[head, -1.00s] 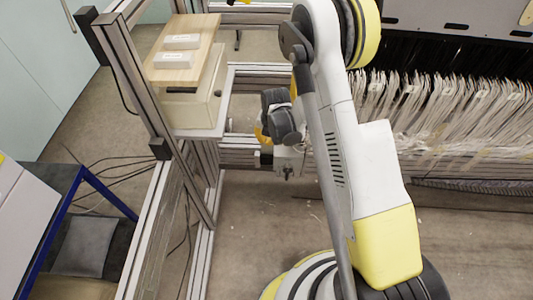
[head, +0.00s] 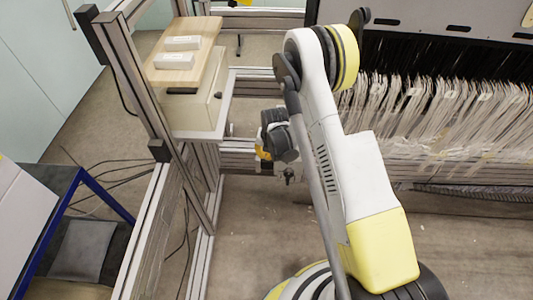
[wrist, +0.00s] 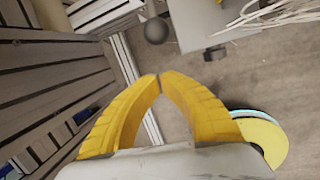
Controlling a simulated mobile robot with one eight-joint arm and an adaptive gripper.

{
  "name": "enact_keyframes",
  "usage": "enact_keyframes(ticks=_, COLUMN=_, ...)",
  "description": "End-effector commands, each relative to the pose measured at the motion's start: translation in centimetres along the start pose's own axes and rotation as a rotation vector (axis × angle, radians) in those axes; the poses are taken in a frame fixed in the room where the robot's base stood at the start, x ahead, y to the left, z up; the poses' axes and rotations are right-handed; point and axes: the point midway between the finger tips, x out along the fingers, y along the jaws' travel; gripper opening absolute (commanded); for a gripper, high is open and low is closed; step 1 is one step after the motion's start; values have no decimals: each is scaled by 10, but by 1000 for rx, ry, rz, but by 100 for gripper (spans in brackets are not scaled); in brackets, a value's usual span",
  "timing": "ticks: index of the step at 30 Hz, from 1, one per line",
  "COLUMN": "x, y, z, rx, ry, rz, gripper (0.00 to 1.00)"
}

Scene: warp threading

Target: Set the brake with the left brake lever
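My gripper (wrist: 160,78) shows two yellow fingers in the wrist view. Their tips meet, with nothing seen between them. In the head view only a little yellow of it shows (head: 262,153), beside the dark wrist joint and low by the frame. A dark round knob (wrist: 156,30) lies ahead of the fingertips in the wrist view, apart from them in the picture. It may be the end of the left brake lever; its shaft is not clear. A grey metal bracket (wrist: 200,22) is right of the knob. A small metal fitting (head: 288,174) shows below the wrist in the head view.
An aluminium frame post (head: 150,90) and a shelf with a beige box (head: 190,108) stand at left. Many pale warp threads (head: 450,115) hang at right. A blue-framed cart (head: 105,190) is at lower left. Open floor (head: 250,230) lies in front.

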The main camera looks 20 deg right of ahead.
Motion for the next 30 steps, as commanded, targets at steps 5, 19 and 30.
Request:
enact_keyframes(ticks=5, x=44, y=-1, z=-1, rx=0, ry=0, rz=0, gripper=0)
enact_keyframes(ticks=19, x=34, y=0, z=31, rx=1, ry=0, rz=0, gripper=0)
enact_keyframes(ticks=30, x=32, y=4, z=30, rx=2, ry=9, rz=-1, gripper=0)
